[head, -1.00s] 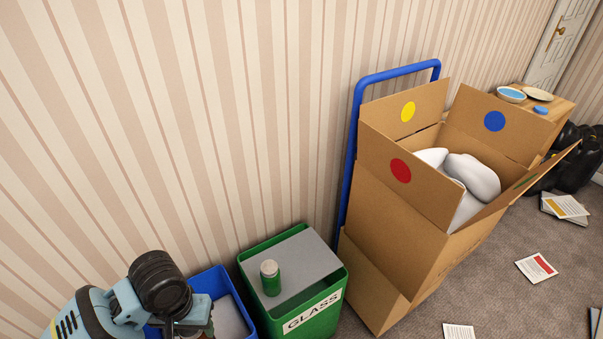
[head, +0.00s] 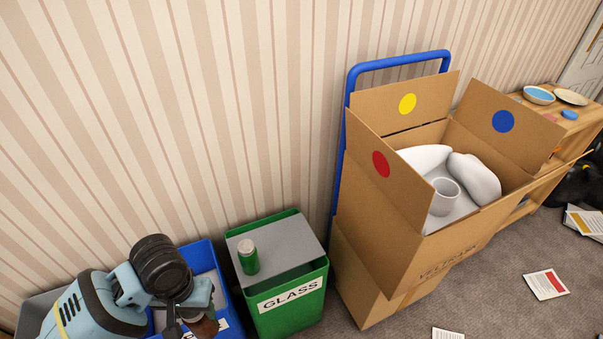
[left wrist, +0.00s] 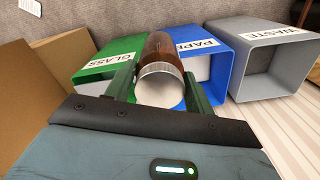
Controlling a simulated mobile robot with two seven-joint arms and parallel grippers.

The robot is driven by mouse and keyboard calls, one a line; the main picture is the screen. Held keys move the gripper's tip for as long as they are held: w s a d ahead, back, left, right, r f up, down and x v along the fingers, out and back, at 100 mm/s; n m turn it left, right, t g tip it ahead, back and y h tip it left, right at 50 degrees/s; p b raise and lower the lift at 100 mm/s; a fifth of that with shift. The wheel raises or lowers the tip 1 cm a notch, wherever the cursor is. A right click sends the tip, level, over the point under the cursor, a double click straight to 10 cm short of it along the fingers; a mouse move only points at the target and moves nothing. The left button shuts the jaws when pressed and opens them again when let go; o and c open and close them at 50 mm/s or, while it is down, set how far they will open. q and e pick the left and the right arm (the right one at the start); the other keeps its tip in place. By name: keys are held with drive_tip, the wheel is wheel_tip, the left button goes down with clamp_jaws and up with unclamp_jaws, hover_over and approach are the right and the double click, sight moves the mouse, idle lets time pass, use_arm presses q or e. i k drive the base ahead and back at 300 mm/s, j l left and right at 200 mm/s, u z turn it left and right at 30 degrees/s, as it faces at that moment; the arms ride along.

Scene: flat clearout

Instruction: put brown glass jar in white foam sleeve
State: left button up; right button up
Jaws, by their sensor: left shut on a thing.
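The brown glass jar (head: 207,326) shows only in part below my left gripper (head: 190,318) in the head view. In the left wrist view the jar (left wrist: 164,53) lies between the two green fingers of my left gripper (left wrist: 160,88), which is shut on it. A pale, silvery round end of the jar faces that camera. The white foam sleeve (head: 446,193) is an open-topped white cylinder inside the open cardboard box (head: 392,235), beside white padding. The jar is well to the left of the box, apart from the sleeve. My right gripper is out of view.
A blue bin (head: 232,300) is under the gripper. Box flaps stand up around the opening. A blue trolley handle (head: 400,60) rises behind.

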sight(437, 205)
drive_tip(key=l, duration=0.6)
drive_tip(key=k+l+u, duration=0.1)
drive_tip(key=l, duration=1.15)
drive_tip(key=k+l+u, duration=0.1)
drive_tip(key=l, duration=0.55)
drive_tip(key=k+l, duration=0.1)
drive_tip(key=l, duration=0.5)
drive_tip(key=i+u, duration=0.05)
